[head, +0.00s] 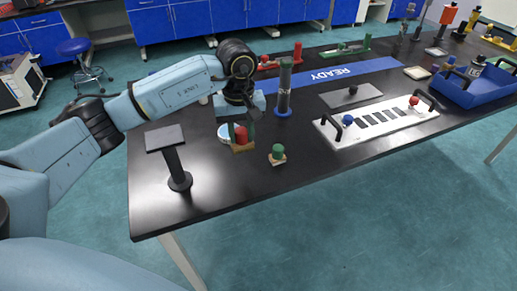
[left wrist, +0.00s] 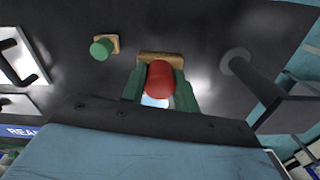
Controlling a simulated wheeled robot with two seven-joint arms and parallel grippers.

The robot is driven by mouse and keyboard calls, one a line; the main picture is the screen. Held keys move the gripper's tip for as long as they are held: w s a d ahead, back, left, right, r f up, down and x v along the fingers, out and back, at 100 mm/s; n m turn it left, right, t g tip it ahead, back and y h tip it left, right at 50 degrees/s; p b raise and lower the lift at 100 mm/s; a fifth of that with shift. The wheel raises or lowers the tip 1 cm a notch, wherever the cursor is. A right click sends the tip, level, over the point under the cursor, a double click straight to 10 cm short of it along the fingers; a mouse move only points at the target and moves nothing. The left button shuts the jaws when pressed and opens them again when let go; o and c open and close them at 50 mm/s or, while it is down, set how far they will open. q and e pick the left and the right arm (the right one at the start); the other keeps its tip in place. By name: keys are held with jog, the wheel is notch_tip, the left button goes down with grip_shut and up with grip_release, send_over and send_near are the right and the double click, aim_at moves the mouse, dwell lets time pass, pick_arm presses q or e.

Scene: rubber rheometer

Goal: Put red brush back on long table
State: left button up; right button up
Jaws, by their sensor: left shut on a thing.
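The red brush (head: 241,135) has a red round handle on a tan block and is at the near left part of the long black table (head: 215,180). My left gripper (head: 240,128) points down with its green fingers closed on the red handle. The left wrist view also shows the red brush (left wrist: 160,80) between the fingers (left wrist: 160,90), with its tan block beyond them. I cannot tell whether the block touches the table or is just above it. My right gripper is not in view.
A green-knobbed brush (head: 277,154) stands just right of the red one. A black stand (head: 175,160) is at left, a dark cylinder on a blue base (head: 284,90) behind, and a white slotted plate (head: 375,122) at right. The near table front is clear.

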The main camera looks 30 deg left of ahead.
aim_at(241, 149)
pick_arm(q)
jog(key=shift+w+a+f, duration=0.1)
jog(key=shift+w+f, duration=0.1)
jog(key=shift+f, duration=0.3)
jog(key=shift+w+a+f, duration=0.1)
jog(key=shift+w+f, duration=0.05)
jog(key=shift+f, duration=0.35)
jog(key=f, duration=0.3)
jog(key=shift+s+f, duration=0.3)
jog(key=shift+f, duration=0.4)
notch_tip(241, 149, down, 3)
jog(key=shift+f+b, duration=0.1)
jog(key=shift+b, duration=0.25)
jog(key=shift+w+f, duration=0.1)
jog(key=shift+f, duration=0.1)
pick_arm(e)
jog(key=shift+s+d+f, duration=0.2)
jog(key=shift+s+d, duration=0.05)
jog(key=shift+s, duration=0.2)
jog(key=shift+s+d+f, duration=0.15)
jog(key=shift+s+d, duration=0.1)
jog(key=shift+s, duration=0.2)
